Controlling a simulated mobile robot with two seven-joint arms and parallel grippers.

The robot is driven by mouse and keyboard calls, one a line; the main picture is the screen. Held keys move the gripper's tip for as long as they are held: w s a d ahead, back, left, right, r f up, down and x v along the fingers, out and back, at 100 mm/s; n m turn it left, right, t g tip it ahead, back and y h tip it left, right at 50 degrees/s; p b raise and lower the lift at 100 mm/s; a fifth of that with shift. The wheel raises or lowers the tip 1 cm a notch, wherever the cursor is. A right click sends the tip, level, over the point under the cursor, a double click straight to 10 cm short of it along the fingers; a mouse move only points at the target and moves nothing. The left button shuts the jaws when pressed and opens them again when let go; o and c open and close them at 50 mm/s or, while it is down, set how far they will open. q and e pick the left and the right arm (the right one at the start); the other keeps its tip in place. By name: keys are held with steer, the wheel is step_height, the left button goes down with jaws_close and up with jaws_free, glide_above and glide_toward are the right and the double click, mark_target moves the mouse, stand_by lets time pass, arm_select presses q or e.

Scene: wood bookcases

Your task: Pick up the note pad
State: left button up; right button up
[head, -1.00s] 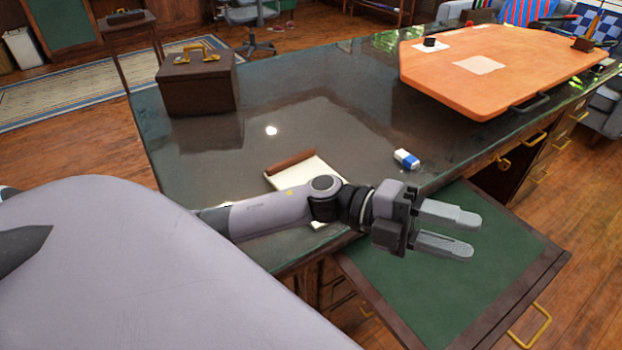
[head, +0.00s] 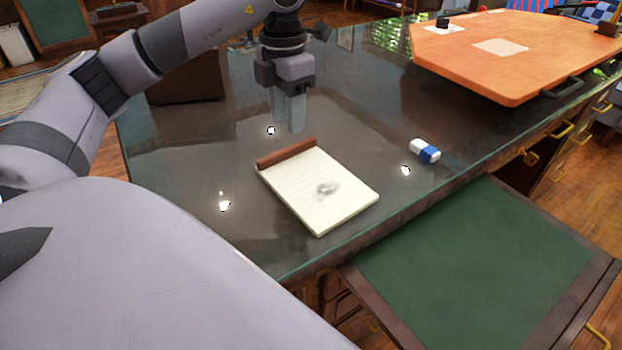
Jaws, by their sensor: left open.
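The note pad (head: 322,192) lies flat on the dark glossy desk top (head: 200,165), near its front edge. It has cream lined pages with a grey smudge and a reddish-brown binding strip along its far left edge. My left gripper (head: 290,118) points down above the desk, beyond the pad's binding in the picture. It is open and empty, seen nearly edge-on, and apart from the pad. My right gripper is not in view.
A blue and white eraser (head: 425,151) lies right of the pad. A green-topped pull-out board (head: 480,265) juts from the desk front. A large orange board (head: 510,55) lies at the back right. A dark box (head: 188,82) stands behind my left arm.

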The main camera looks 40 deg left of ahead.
mark_target(287, 149)
arm_select(q)
steer(key=f, duration=0.3)
steer(key=f+b, duration=0.1)
steer(key=f, duration=0.2)
steer(key=shift+s+f, duration=0.2)
steer(key=shift+f, duration=0.15)
jaws_close()
